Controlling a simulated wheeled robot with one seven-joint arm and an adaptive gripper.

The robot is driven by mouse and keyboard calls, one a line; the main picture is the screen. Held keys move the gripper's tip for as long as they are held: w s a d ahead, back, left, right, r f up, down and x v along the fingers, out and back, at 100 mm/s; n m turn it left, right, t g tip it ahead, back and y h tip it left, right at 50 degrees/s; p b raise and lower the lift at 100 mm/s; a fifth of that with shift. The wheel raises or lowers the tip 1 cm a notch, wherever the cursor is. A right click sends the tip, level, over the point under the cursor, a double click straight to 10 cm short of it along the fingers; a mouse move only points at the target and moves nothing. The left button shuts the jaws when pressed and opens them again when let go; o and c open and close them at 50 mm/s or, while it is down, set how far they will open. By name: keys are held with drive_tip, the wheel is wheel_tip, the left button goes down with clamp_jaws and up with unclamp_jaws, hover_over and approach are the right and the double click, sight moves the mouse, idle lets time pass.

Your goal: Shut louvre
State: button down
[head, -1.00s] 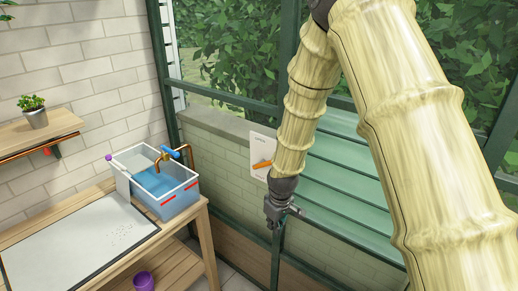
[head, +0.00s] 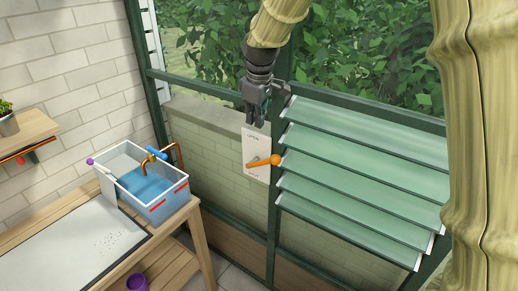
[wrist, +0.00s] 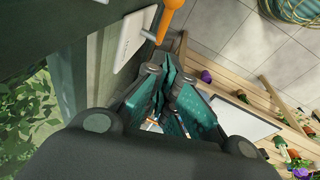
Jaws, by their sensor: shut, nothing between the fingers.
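The louvre (head: 355,150) is on the right in the head view. Its several pale green glass slats are tilted, with their ends standing apart in steps. My gripper (head: 255,118) is shut and empty, pointing down just above the plate and lever, apart from the knob. The wrist view shows the closed fingers (wrist: 166,82), with the orange lever (wrist: 173,16) and plate (wrist: 131,42) beyond them.
A dark green window frame (head: 273,215) runs beside the plate. A blue-white water basin (head: 160,190) with a copper tap stands on a wooden bench (head: 185,222) at left. In the wrist view, a coiled hose (wrist: 295,8) and several small pots lie to the right.

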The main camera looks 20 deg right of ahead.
drive_tip(key=p, duration=0.5)
hover_over(259, 164)
drive_tip(key=s+x, duration=0.1)
drive_tip(key=x, duration=0.3)
drive_tip(key=s+x, duration=0.1)
drive_tip(key=x, duration=0.3)
drive_tip(key=s+x, duration=0.1)
drive_tip(key=x, duration=0.4)
drive_tip(key=shift+f, duration=0.45)
drive_tip(key=shift+s, duration=0.1)
drive_tip(key=shift+f, duration=0.1)
